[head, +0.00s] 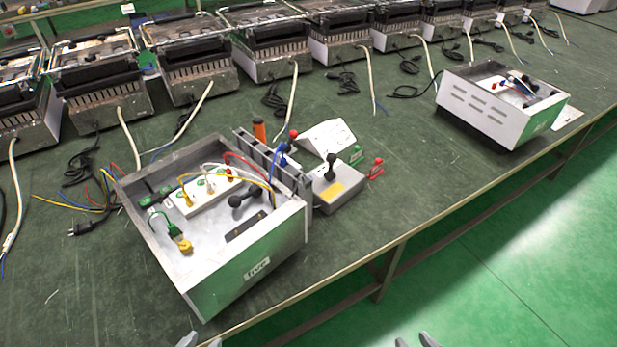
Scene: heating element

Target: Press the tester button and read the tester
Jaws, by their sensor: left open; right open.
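A grey box with a yellow label (336,191) and a black knob-like part (331,162) on top stands on the bench, right of an open metal case. A white sloped-top unit (327,137) stands just behind it. One of these looks like the tester, but I cannot tell which part is its button, and no reading is legible. My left gripper (201,341) shows only as fingertips at the bottom edge, open and empty, in front of the case. My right gripper (415,341) is also open and empty at the bottom edge, right of it. Both are apart from everything.
The open metal case (215,290) holds wires, connectors and a white terminal block (208,198). Red (376,168) and green (356,154) clips lie beside the grey box. A second case (490,118) stands at right. Several heater units line the back. The green bench (400,205) is clear at front right.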

